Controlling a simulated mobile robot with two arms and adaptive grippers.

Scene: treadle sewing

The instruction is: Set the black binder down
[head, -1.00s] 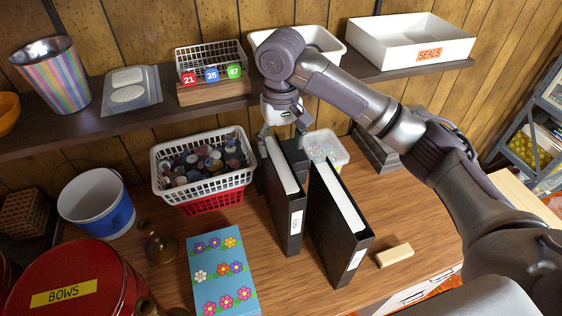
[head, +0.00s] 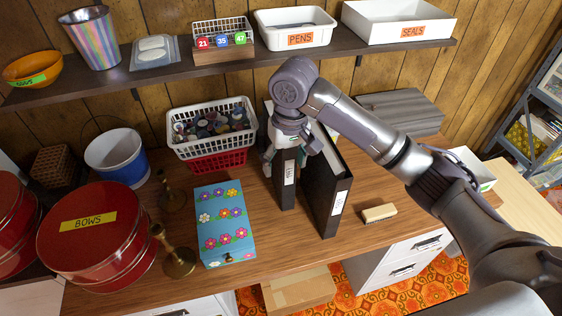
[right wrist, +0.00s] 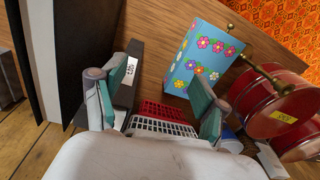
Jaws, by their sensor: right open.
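Two black binders stand upright side by side on the wooden desk (head: 235,180). The left binder (head: 287,192) has a white spine label and is partly hidden by my right gripper. The right binder (head: 324,205) shows white pages and a spine label. My right gripper (head: 284,160) is open at the upper part of the left binder. In the right wrist view, its fingers (right wrist: 158,108) are spread apart. The left binder (right wrist: 128,90) shows near the left-hand finger, and the other binder (right wrist: 75,60) lies beyond it. Contact cannot be told. My left gripper is out of view.
A white basket (head: 213,106) of spools sits on a red one, left of the binders. A flowered blue box (head: 224,220), brass candlesticks (head: 178,258) and red tin (head: 92,238) stand further left. A tan block (head: 379,213) lies right. A shelf (head: 370,45) runs above.

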